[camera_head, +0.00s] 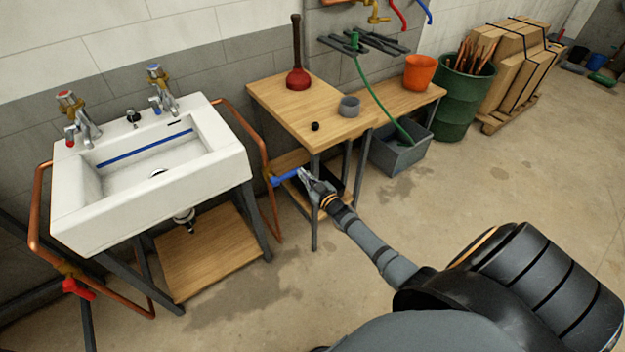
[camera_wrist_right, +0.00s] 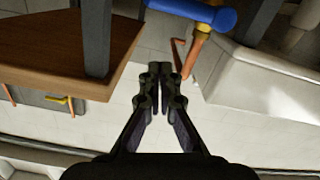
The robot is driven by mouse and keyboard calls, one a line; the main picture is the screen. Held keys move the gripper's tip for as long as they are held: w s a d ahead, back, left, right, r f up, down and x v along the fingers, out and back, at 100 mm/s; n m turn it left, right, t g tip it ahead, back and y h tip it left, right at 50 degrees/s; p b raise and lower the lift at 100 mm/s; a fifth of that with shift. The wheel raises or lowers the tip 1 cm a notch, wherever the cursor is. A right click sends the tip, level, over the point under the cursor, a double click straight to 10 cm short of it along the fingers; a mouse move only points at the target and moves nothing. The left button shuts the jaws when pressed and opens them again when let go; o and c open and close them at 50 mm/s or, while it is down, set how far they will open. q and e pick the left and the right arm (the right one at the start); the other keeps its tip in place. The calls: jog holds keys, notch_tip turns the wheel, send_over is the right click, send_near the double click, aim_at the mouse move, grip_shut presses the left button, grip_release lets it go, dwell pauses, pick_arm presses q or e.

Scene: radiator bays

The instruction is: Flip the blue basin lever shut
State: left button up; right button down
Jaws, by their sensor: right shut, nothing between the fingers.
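The blue basin lever (camera_head: 285,177) sits on the copper pipe to the right of the white basin (camera_head: 220,150) and sticks out sideways from the pipe. My right gripper (camera_head: 305,175) is shut and empty, by the lever's outer end in the head view. In the right wrist view the blue lever (camera_wrist_right: 195,12) is at the top, and the shut fingertips (camera_wrist_right: 160,72) show below it with a visible gap in the picture. Whether they touch is not clear from the head view. My left gripper is not in view.
A wooden bench (camera_head: 290,100) with a red plunger (camera_head: 298,78) stands behind my right gripper, its legs and lower shelf close by. A red lever (camera_head: 78,289) is on the pipe at the basin's left.

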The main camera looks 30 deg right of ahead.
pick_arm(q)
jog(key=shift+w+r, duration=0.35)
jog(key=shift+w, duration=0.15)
pick_arm(e)
jog(key=s, duration=0.5)
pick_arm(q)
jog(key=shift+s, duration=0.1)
pick_arm(e)
jog(key=s+f+m+g+h+p, duration=0.3)
jog(key=s+f+g, duration=0.6)
jog(key=s+f, duration=1.3)
pick_arm(q)
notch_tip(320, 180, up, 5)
jog(key=shift+p, duration=1.25)
pick_arm(e)
jog(key=s+a+f+g, duration=0.2)
jog(key=s+f, duration=0.1)
jog(key=s, duration=0.5)
jog(key=s+a+f+g+y, duration=0.1)
jog(key=s+f, duration=0.3)
jog(key=s, duration=0.4)
jog(key=s+a+f+g, duration=0.3)
jog(key=s+f+g, duration=0.1)
jog(key=s, duration=0.4)
jog(key=shift+s+a+f+n+y, duration=0.15)
jog(key=shift+a+f+n+y, duration=0.15)
jog(key=shift+y, duration=0.1)
